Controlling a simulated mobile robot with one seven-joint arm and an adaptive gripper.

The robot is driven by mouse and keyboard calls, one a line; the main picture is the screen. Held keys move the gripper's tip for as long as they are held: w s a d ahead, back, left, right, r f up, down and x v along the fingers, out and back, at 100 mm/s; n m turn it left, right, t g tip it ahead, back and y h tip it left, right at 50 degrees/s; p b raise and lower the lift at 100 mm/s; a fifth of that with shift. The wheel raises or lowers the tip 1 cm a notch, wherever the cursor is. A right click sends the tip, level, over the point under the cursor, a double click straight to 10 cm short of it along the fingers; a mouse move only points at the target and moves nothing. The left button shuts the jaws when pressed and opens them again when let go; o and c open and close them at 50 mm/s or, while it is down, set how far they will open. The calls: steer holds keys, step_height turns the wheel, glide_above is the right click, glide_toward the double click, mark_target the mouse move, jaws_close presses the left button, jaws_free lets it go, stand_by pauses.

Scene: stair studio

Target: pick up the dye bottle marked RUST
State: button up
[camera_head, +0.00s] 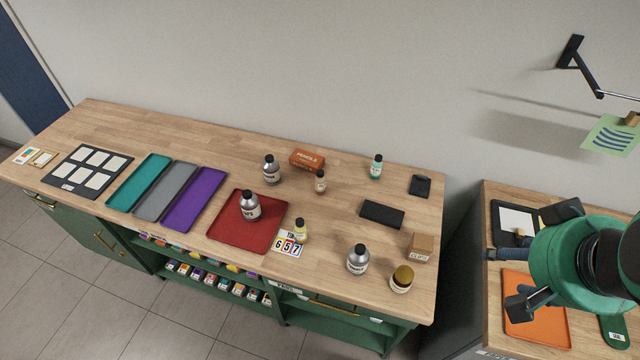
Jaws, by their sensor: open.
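Several bottles stand on the long wooden table, and their labels are too small to read, so I cannot tell which is marked RUST. Silver dark-capped bottles are at the back (271,174), on the red tray (250,211) and near the front edge (358,264). A small brownish bottle (320,185), a teal bottle (376,170), a pale yellow bottle (300,234) and a mustard-capped jar (401,284) also stand there. My gripper (503,280) is open at the right, over the side counter, apart from all the bottles. My green arm hides part of that counter.
The red tray's rim (217,228) lies beside purple (193,199), grey and teal trays. An orange box (307,159), a dark block (382,214), a cardboard box (421,246) and a number card (288,246) are on the table. The side counter holds an orange tray (545,325).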

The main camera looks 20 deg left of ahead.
steer(key=shift+w+r, duration=0.1)
steer(key=w+a+g+p, duration=0.1)
steer(key=w+a, duration=0.5)
steer(key=w, duration=0.4)
steer(key=w+a+f+g+p, duration=0.1)
steer(key=w+a+p, duration=0.1)
steer(key=w+a, duration=0.65)
steer(key=w+a+g+p, duration=0.1)
steer(key=w+a, duration=0.4)
steer(key=w, duration=0.7)
steer(key=w+a+f+g+p, duration=0.1)
steer(key=w+a+f, duration=0.2)
steer(key=a+f, duration=0.5)
steer(key=w+a+f+p, duration=0.1)
steer(key=w+a+f, duration=0.3)
steer(key=a+f, duration=0.5)
steer(key=w+a+f+g+p, duration=0.1)
steer(key=w+a+f, duration=0.3)
steer(key=a+f, duration=0.5)
steer(key=shift+a+f+m+g+p, duration=0.1)
steer(key=shift+f+m+g+p, duration=0.25)
steer(key=shift+f, duration=0.25)
steer(key=shift+a+f, duration=0.25)
steer(key=shift+f, duration=0.15)
